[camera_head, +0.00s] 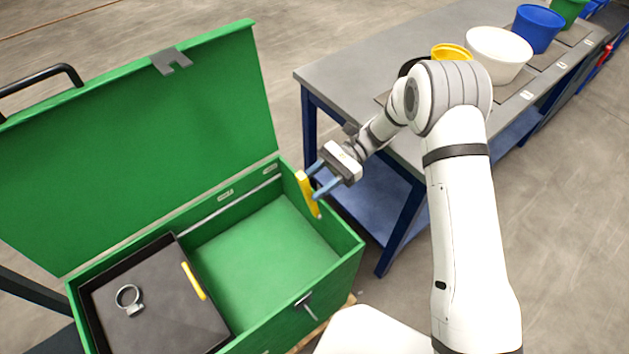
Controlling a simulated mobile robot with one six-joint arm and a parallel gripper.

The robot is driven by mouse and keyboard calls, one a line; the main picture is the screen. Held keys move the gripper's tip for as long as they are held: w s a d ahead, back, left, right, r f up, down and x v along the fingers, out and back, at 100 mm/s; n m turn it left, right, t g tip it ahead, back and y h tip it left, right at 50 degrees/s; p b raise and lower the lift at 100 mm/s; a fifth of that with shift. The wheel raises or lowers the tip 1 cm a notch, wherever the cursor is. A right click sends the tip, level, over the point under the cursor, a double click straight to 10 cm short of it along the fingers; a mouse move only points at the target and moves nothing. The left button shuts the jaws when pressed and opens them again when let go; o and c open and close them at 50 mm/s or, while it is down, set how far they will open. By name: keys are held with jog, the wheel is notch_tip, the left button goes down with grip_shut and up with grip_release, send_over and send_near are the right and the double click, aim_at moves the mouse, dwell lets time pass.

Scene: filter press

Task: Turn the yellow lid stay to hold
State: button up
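The yellow lid stay (307,196) is a short bar at the right end wall of the green box (345,245). It stands steeply, its lower end leaning to the right. The green lid (140,140) is raised at the back left. My gripper (313,184) comes in from the right, with its two blue fingers spread apart and their tips close beside the stay. I cannot tell whether the tips touch it. Nothing shows clamped between the fingers.
A black tray (160,325) in the box's left part holds a metal ring clamp (128,298) and a yellow handle (193,281). The right part is empty. A latch (307,306) sits on the front. A grey bench (390,45) with several buckets stands behind my arm.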

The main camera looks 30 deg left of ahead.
jog(key=v, duration=0.7)
jog(key=shift+w+d+b, duration=0.15)
jog(key=shift+w+b, duration=0.25)
jog(key=shift+b, duration=0.05)
jog(key=shift+c, duration=0.3)
